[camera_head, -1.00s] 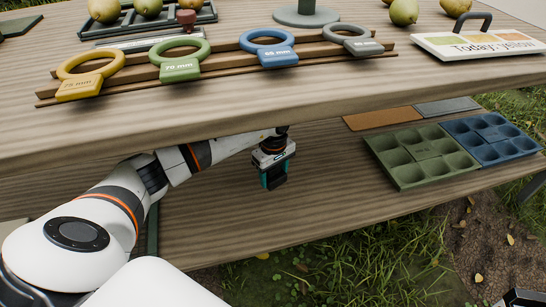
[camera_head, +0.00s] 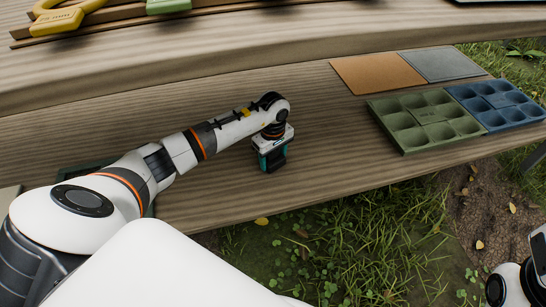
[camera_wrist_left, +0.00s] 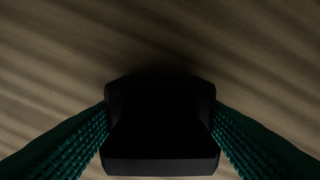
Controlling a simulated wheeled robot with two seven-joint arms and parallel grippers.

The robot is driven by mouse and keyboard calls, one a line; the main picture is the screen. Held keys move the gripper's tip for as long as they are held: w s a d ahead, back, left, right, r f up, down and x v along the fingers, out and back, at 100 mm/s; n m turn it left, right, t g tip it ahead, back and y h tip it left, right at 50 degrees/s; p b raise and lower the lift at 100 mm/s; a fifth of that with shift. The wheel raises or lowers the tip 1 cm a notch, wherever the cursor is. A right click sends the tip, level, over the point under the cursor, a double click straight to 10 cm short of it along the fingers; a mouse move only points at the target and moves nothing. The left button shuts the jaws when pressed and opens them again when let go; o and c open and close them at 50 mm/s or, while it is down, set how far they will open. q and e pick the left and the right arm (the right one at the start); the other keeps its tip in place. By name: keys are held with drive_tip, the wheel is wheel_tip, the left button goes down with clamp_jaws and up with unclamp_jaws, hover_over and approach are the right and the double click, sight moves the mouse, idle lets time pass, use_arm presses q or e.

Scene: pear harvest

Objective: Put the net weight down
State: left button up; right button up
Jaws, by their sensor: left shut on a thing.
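My left gripper (camera_head: 272,162) is over the lower wooden shelf (camera_head: 330,165), pointing down. It is shut on the net weight, a dark, nearly black block that fills the space between the teal-lined fingers in the left wrist view (camera_wrist_left: 160,130). In the head view the dark block shows only in part at the fingertips, close above or on the shelf boards. I cannot tell whether its underside touches the wood. The gripper of my right arm is out of view; only part of that arm shows at the lower right.
The green tray (camera_head: 400,148) and blue tray (camera_head: 497,128) with hollows lie on the shelf to the right. An orange-brown mat (camera_head: 375,73) and a grey mat (camera_head: 440,64) lie behind them. The upper tabletop (camera_head: 270,40) overhangs at the back.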

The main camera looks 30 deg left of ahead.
use_arm(q)
drive_tip(key=o, duration=1.2)
drive_tip(key=shift+f, duration=0.1)
